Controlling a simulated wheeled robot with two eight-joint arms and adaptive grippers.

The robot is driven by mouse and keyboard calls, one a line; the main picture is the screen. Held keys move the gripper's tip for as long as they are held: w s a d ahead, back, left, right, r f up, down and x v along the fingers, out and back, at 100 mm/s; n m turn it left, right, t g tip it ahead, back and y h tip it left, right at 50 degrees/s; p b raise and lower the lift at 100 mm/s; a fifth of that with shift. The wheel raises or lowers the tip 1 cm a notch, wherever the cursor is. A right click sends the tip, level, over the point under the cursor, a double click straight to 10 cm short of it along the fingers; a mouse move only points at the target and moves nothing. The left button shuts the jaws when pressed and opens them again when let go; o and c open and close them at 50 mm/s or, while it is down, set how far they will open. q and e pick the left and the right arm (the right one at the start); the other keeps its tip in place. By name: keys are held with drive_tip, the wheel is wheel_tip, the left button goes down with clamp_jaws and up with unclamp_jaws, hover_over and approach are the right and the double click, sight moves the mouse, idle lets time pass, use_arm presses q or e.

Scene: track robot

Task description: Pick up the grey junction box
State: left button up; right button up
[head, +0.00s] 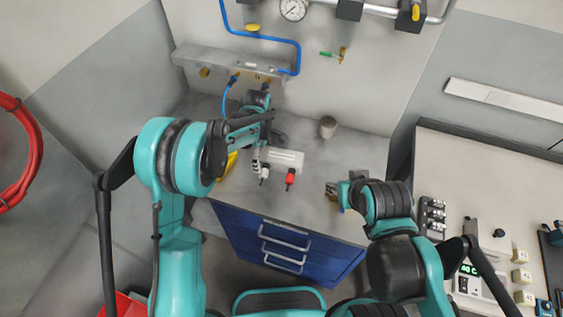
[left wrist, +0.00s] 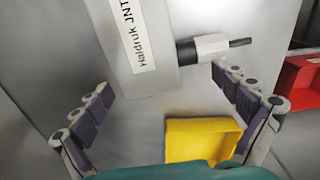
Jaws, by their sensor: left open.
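The grey junction box (head: 286,158) lies on the grey worktop in the head view. A black-and-white connector (head: 264,175) and a red one (head: 291,179) stick out of its near side. My left gripper (head: 257,161) is open at the box's left end. In the left wrist view, the labelled box (left wrist: 145,50) and one connector (left wrist: 208,47) show beyond and between the spread fingers of my left gripper (left wrist: 163,84); I see no contact. My right gripper (head: 332,189) is over the worktop right of the box; its opening is unclear.
A yellow bin (left wrist: 200,140) is below the box in the left wrist view, with a red bin (left wrist: 300,85) to the right. A grey cup (head: 327,127) stands behind the box. A manifold (head: 225,63) with blue hoses is on the back wall. Blue drawers (head: 285,245) are below the worktop.

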use_arm(q)
drive_tip(key=shift+f, duration=0.5)
drive_tip(key=c, duration=1.9)
drive_tip(key=shift+r, duration=0.1)
drive_tip(key=shift+r, duration=0.95)
drive_tip(key=shift+s+d+r+p, duration=0.15)
drive_tip(key=shift+r+p, duration=0.1)
drive_tip(key=shift+r, duration=0.4)
drive_tip(key=shift+w+d+r+p, duration=0.15)
drive_tip(key=shift+r+p, duration=0.1)
drive_tip(key=shift+r, duration=0.35)
drive_tip(key=s+d+r, duration=0.1)
drive_tip(key=d+r, duration=0.1)
drive_tip(key=d, duration=0.1)
drive_tip(key=s+d+r+p, duration=0.1)
drive_tip(key=s+d+r, duration=0.1)
drive_tip(key=d, duration=0.1)
drive_tip(key=s+d+r, duration=0.2)
drive_tip(key=d, duration=0.1)
drive_tip(key=shift+s+d+r, duration=0.25)
drive_tip(key=shift+d, duration=0.1)
